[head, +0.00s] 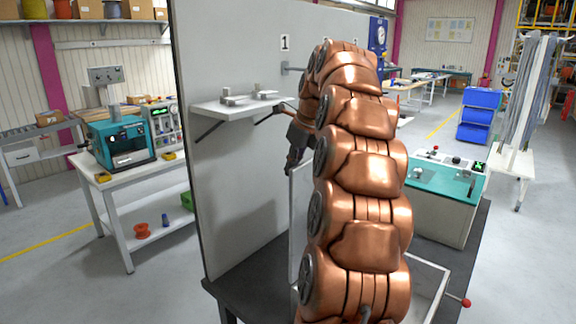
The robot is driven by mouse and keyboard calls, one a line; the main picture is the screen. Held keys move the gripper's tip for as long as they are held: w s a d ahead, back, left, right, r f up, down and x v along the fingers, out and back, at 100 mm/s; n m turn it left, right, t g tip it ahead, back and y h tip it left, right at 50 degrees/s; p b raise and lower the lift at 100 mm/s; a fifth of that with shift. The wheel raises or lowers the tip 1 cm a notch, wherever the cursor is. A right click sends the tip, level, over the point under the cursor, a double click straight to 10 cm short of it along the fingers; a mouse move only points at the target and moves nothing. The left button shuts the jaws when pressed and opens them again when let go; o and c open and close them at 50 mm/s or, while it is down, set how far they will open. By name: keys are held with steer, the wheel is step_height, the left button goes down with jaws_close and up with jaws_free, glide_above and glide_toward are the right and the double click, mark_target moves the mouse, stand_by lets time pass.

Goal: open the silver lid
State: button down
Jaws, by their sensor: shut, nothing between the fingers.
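My copper-coloured arm fills the middle of the head view and bends over at the top. My gripper (289,169) is dark, points down, and is shut and empty. It is at the upper left corner of a pale, upright panel (301,215), which looks like the raised silver lid. I cannot tell whether the gripper touches it. Most of the panel is hidden behind my arm. A pale-rimmed open box (436,284) shows at the lower right of my arm, with a red knob (466,302) at its side. The hinge is hidden.
A grey wall panel (230,180) stands left of the gripper, carrying a small white shelf (240,107) with grey parts on it. The box stands on a dark table (255,270). A teal-topped bench (445,182) is at right, and a workbench with a teal machine (120,138) at left.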

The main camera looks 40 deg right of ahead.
steer(key=shift+d+f, duration=0.1)
stand_by(0.3)
steer(key=shift+s, duration=0.1)
steer(key=s+d+r, duration=0.1)
steer(key=s+r, duration=0.1)
steer(key=s, duration=0.5)
steer(key=s+r, duration=0.2)
steer(key=s, duration=0.4)
steer(key=shift+s+d+r, duration=0.35)
steer(key=shift+d+r, duration=0.05)
stand_by(0.5)
